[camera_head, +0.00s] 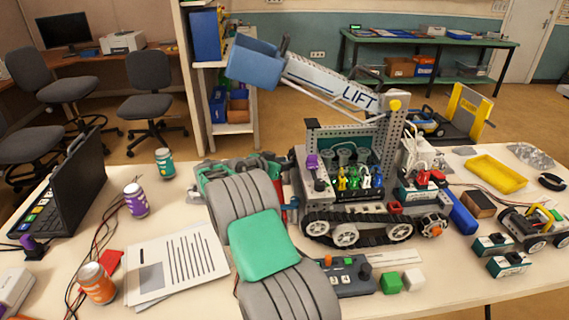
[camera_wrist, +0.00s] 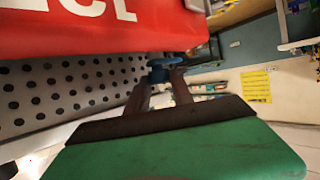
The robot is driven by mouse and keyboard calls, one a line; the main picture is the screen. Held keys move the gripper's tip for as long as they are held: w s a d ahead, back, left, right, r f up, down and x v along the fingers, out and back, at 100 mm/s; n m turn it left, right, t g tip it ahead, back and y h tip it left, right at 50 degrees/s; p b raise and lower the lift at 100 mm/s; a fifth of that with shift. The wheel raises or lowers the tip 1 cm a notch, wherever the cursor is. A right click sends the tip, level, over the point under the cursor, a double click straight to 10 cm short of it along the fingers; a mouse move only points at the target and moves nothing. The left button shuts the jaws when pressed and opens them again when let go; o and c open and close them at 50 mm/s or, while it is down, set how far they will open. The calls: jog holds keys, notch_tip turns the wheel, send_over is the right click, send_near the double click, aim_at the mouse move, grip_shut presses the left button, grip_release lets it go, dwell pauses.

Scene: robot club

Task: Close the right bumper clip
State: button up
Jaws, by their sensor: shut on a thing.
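In the wrist view my gripper (camera_wrist: 163,84) has its two dark fingers shut on a small blue clip (camera_wrist: 158,68). The clip sits at the lower edge of a red bumper (camera_wrist: 90,28) with white lettering, beside a grey perforated plate (camera_wrist: 60,95). I cannot tell whether the clip is fully closed. In the head view the club robot (camera_head: 345,185), with tracks and a raised LIFT arm, stands on the table. My grey and green arm hides most of its left end and my gripper there. Only a little red of the bumper shows behind my arm.
An open black laptop case (camera_head: 75,185), a purple can (camera_head: 136,200), a teal can (camera_head: 165,162), an orange can (camera_head: 97,283) and papers (camera_head: 180,265) lie left. A controller (camera_head: 345,275), small blocks and a yellow tray (camera_head: 495,174) are to the right.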

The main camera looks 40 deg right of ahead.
grip_shut()
jog(key=shift+d, duration=0.1)
jog(key=n+t+b, duration=0.2)
jog(key=shift+s+d+t+y, duration=0.1)
jog(key=shift+s+t+y, duration=0.2)
jog(key=shift+t, duration=0.1)
jog(key=shift+n+t+y+b, duration=0.55)
jog(key=shift+n+t+y, duration=0.15)
jog(key=shift+n+t, duration=0.5)
jog(key=o, duration=0.9)
grip_release()
jog(key=shift+o, duration=0.2)
jog(key=shift+g, duration=0.3)
jog(key=shift+w, duration=0.1)
